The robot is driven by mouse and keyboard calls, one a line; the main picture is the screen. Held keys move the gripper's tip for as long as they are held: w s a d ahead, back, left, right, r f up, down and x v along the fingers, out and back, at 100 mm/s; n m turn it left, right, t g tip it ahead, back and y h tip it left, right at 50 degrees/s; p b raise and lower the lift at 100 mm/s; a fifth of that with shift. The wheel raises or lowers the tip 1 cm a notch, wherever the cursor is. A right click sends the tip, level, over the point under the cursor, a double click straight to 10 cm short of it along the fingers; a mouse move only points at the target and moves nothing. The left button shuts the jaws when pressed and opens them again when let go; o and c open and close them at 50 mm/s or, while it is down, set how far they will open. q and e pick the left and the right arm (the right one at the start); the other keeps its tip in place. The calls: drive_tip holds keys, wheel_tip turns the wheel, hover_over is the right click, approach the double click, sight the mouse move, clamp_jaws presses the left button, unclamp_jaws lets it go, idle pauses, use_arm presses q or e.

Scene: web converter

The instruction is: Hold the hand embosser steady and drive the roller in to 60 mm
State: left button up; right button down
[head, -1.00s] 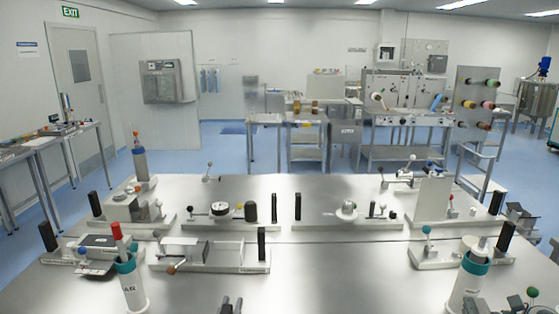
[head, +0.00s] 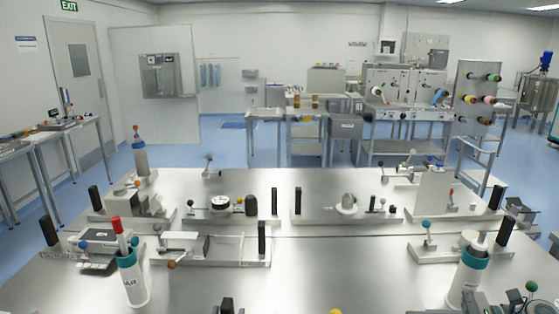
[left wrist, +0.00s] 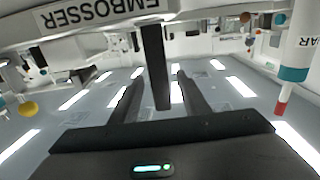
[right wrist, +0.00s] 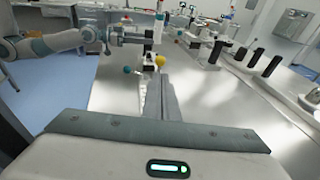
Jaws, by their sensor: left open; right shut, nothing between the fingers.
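The hand embosser (left wrist: 100,12) shows in the left wrist view by its upside-down EMBOSSER label on a white base. A black post (left wrist: 153,60) hangs from that base in the picture. My left gripper (left wrist: 158,95) is open, with its fingers on either side of the post's line; I cannot tell whether they touch it. A yellow ball (left wrist: 28,108) shows off to the left, and also at the head view's bottom edge (head: 335,311). My right gripper (right wrist: 160,85) is shut and empty, its tips near the yellow ball (right wrist: 160,60) in the picture. The roller and its scale are not distinguishable.
A white cylinder with a teal band (head: 132,282) stands left on the steel table, another (head: 468,280) right. Several fixtures with black posts fill the rows behind. My left arm (right wrist: 50,42) crosses the right wrist view. The table's middle front (head: 330,275) is clear.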

use_arm(q)
drive_tip(key=s, duration=0.6)
drive_tip(key=shift+s+a, duration=0.35)
